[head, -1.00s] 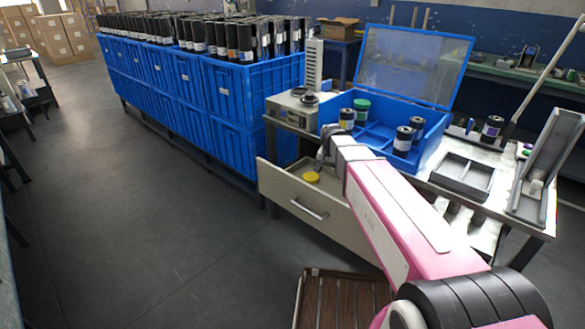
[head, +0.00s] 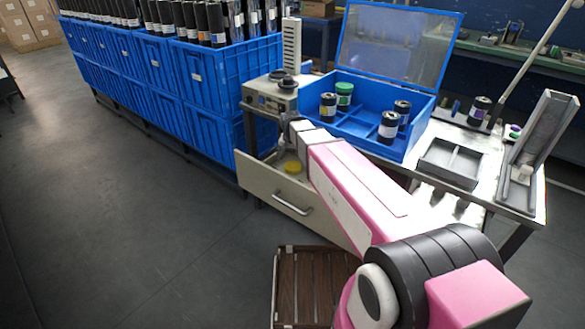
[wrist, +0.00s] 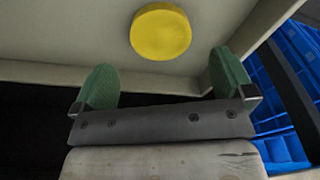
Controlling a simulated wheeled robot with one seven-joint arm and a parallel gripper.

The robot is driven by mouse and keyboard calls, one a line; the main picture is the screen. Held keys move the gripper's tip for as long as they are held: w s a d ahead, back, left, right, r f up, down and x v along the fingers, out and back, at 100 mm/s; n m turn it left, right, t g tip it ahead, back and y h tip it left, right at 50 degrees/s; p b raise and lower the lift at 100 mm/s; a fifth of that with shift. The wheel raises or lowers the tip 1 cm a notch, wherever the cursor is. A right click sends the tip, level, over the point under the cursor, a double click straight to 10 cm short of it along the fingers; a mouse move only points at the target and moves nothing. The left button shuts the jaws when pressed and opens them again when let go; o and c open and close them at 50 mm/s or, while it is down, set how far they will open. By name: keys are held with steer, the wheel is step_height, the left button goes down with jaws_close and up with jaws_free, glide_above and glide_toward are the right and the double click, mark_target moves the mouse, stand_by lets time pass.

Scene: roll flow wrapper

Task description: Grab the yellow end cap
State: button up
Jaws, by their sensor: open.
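The yellow end cap (head: 292,167) is a round disc lying in the open drawer (head: 290,203) under the table. In the wrist view the yellow end cap (wrist: 161,31) shows above and between my gripper's two green fingers. My gripper (wrist: 160,84) is open and empty, with a finger on each side and the cap ahead of it, apart from both fingers. In the head view the end of my arm reaches to the drawer beside the cap, and the fingers themselves are hard to make out.
A blue lidded box (head: 418,138) with several black rolls stands on the table above the drawer. A grey device (head: 268,97) sits at the table's left corner. Blue crates (head: 225,82) line the left. A brown slatted crate (head: 310,285) is on the floor in front.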

mark_target(293, 166)
steer(key=shift+w+f, duration=0.2)
steer(key=shift+f, duration=1.2)
steer(key=shift+w+f, duration=0.15)
steer(key=shift+f, duration=1.25)
steer(key=c, duration=0.8)
